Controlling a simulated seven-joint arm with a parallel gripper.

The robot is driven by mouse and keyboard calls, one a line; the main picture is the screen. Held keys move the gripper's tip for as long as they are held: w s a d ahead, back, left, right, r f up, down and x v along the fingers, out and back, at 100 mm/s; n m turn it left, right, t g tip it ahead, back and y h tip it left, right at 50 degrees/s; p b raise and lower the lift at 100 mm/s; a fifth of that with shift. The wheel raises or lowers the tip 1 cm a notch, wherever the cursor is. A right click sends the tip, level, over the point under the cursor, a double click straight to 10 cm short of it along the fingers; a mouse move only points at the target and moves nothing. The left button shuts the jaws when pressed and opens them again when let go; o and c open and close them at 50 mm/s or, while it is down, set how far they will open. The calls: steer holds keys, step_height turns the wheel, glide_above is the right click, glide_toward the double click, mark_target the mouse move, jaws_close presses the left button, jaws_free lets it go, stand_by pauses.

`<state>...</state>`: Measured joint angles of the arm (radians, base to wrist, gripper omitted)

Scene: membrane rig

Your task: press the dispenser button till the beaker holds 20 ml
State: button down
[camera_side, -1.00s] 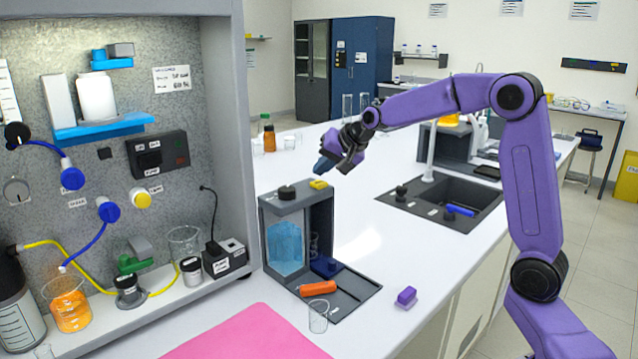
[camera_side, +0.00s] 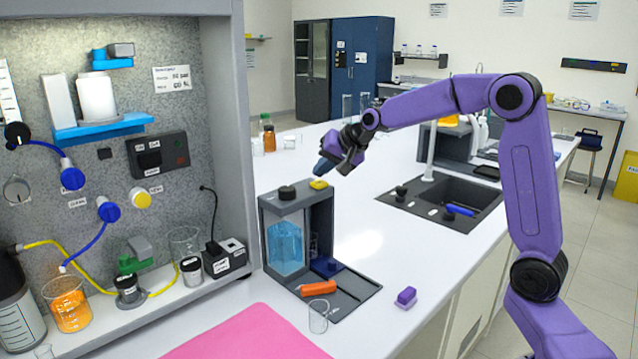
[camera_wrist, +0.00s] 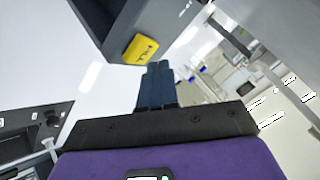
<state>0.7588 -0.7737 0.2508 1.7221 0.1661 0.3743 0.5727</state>
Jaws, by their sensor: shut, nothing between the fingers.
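The dispenser (camera_side: 323,215) is a grey frame with a tank of blue liquid (camera_side: 285,246). Its yellow button (camera_side: 319,184) is on top, and it also shows in the wrist view (camera_wrist: 139,50) with a dark label. My gripper (camera_side: 322,168) is above the button and apart from it. In the wrist view its dark blue fingers (camera_wrist: 158,72) are shut and empty, beside the button. Another clear beaker (camera_side: 318,317) stands in front of the dispenser and looks empty.
An orange object (camera_side: 318,288) lies on the dispenser's base. A purple block (camera_side: 405,297) is on the bench to the right, near the sink (camera_side: 440,203). A pink mat (camera_side: 248,335) lies in front. A grey panel rig stands at left.

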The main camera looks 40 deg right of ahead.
mark_target(323, 183)
steer(key=shift+f, duration=0.3)
steer(key=shift+f, duration=0.6)
stand_by(1.0)
steer(key=shift+r, duration=1.05)
steer(key=shift+r, duration=0.1)
steer(key=shift+r, duration=2.4)
